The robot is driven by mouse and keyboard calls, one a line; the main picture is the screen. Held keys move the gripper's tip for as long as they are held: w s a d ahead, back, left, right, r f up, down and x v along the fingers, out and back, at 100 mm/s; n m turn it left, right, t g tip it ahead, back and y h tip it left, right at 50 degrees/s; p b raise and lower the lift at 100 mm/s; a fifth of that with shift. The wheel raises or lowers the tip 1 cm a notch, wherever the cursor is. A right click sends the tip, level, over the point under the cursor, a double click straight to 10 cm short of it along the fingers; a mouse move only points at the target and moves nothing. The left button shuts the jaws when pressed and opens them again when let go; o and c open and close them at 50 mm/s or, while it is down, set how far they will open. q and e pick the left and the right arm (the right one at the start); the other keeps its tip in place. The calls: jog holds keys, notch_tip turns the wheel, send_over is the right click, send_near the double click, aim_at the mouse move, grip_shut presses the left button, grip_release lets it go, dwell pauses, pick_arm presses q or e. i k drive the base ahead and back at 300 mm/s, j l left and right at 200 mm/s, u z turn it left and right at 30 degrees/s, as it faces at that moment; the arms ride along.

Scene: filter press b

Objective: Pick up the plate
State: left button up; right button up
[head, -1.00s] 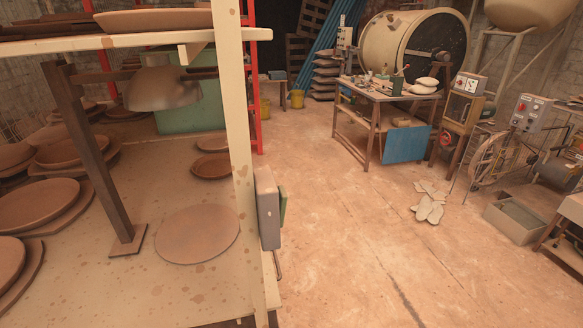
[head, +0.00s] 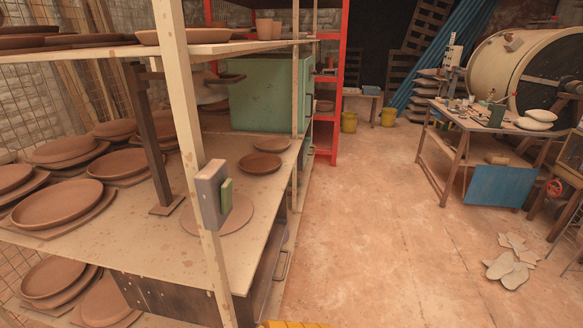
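Several brown clay plates lie on the wooden shelf unit, and I cannot tell which one the task means. Two small plates, a nearer one (head: 260,164) and a farther one (head: 271,145), lie apart from the rest towards the back right of the middle shelf. A large rimmed plate (head: 57,203) lies on a flat board at the left, among several others. A flat round disc (head: 235,219) lies near the shelf's front edge, partly hidden by the post and a switch box. Neither of my grippers is in view.
A pale shelf post (head: 180,120) carries a grey-green switch box (head: 212,195). A green cabinet (head: 265,95) is behind. The floor (head: 390,220) right of the shelf is mostly clear, with scattered pale pieces (head: 508,265). A cluttered workbench (head: 480,120) stands beyond.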

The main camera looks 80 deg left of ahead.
aim_at(257, 163)
jog(key=i+j+u, duration=0.15)
jog(key=u, duration=0.3)
jog(key=i+u, duration=0.65)
jog(key=u, duration=0.2)
jog(key=i+l+u, duration=0.1)
jog(key=i+u, duration=0.2)
jog(key=u, duration=0.15)
jog(key=i+j+u, duration=0.15)
jog(key=i+u, duration=1.1)
jog(key=i+l+u, duration=0.25)
jog(key=u, duration=0.2)
jog(key=i+l+u, duration=0.25)
jog(key=u, duration=0.25)
jog(key=i+l+u, duration=0.2)
jog(key=u, duration=0.3)
jog(key=i+l+u, duration=0.1)
jog(key=l+u, duration=0.4)
